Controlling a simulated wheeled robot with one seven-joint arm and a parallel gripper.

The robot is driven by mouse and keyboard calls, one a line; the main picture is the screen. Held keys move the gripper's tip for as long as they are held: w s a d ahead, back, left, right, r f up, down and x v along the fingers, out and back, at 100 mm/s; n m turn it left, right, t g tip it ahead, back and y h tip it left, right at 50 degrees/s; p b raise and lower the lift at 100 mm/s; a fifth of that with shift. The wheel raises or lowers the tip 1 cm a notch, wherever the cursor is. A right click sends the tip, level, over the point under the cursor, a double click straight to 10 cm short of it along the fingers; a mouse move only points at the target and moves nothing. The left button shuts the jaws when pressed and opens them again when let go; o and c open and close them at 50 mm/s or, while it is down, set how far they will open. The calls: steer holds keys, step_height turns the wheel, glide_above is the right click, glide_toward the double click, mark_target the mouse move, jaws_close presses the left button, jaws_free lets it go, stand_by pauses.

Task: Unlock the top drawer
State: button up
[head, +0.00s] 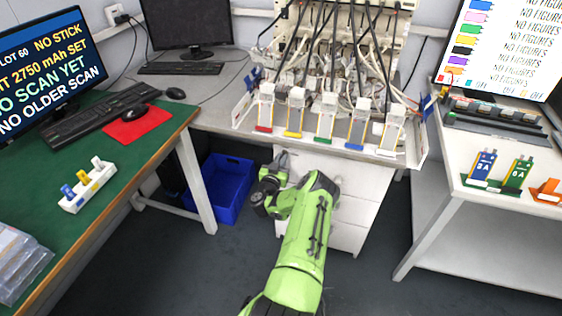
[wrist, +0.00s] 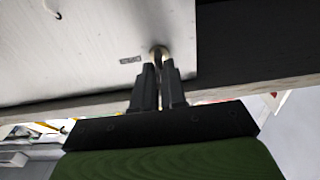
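The white drawer cabinet (head: 345,190) stands under the middle bench in the head view. My green arm reaches to its upper left, and my gripper (head: 281,162) is at the top drawer there. In the wrist view the pale drawer front (wrist: 90,50) fills the upper left, with a small label on it. A small round brass-coloured lock (wrist: 158,50) sits near its edge. My gripper (wrist: 160,68) has its dark fingertips close together at the lock, with a thin light piece, seemingly the key, between them. The fingertips hide most of it, and its turn cannot be read.
A blue bin (head: 222,188) stands on the floor left of the cabinet. The bench above holds a rack with several coloured-label clips and cables. A green-topped desk (head: 110,150) is at left and a white table (head: 450,205) at right. The floor in front is clear.

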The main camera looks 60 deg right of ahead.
jaws_close()
steer(key=shift+m, duration=0.4)
steer(key=shift+s+f+m+p, duration=0.15)
steer(key=shift+m+p, duration=0.1)
steer(key=shift+m, duration=2.6)
steer(key=shift+s+f+m+p, duration=0.1)
steer(key=shift+m+p, duration=0.15)
steer(key=shift+m, duration=2.55)
steer(key=shift+s+f+m+p, duration=0.15)
steer(key=shift+m+p, duration=0.1)
steer(key=shift+m, duration=2.6)
steer(key=shift+o, duration=2.3)
jaws_free()
